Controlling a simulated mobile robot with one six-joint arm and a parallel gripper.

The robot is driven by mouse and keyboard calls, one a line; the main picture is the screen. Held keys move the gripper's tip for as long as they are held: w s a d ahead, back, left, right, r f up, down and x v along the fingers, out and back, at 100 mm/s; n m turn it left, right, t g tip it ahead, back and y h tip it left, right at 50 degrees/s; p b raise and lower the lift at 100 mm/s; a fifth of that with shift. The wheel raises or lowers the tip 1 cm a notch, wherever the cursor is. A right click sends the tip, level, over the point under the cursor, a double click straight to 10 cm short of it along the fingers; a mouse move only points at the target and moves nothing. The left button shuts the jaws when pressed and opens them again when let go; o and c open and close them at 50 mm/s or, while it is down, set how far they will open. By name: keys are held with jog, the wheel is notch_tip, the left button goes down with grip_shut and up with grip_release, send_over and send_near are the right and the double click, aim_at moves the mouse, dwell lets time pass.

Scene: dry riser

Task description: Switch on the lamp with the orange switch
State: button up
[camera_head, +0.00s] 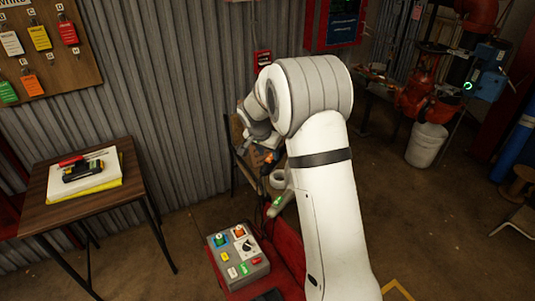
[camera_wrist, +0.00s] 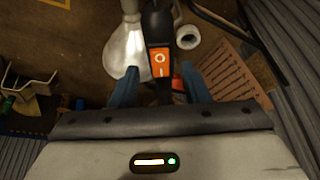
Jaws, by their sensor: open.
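The orange switch (camera_wrist: 160,62) is a rocker marked O and I, set in a narrow black housing. It also shows small in the head view (camera_head: 268,157). A lamp with a pale, shiny metal shade (camera_wrist: 124,47) is just left of the switch in the wrist view; no clear glow shows from it. My gripper (camera_wrist: 160,90) is open, with its blue fingers to the left and right of the switch housing. Nothing shows held between them. I cannot tell whether the fingers touch the housing. In the head view my arm hides much of this spot.
A grey button box (camera_head: 238,255) stands in front. A side table (camera_head: 60,212) is at left, a white bucket (camera_head: 427,146) at right. Corrugated wall stands behind.

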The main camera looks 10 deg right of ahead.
jog(key=shift+x, duration=0.8)
jog(key=shift+c, duration=0.5)
grip_shut()
jog(key=shift+d+r+p, duration=0.15)
jog(key=shift+r+p, duration=0.15)
jog(key=shift+p, duration=0.85)
jog(key=g+y+p, duration=0.1)
jog(key=p, duration=0.1)
jog(key=shift+w+d+r+p, duration=0.1)
jog(key=shift+w+p, duration=0.1)
jog(key=shift+p, duration=0.15)
jog(key=shift+w+d+g+y+p, duration=0.15)
jog(key=shift+g+y+p, duration=0.5)
jog(key=shift+p, duration=0.45)
jog(key=shift+w+f+g+y+p, duration=0.1)
jog(key=shift+f+g+y+p, duration=0.3)
jog(key=shift+g, duration=0.15)
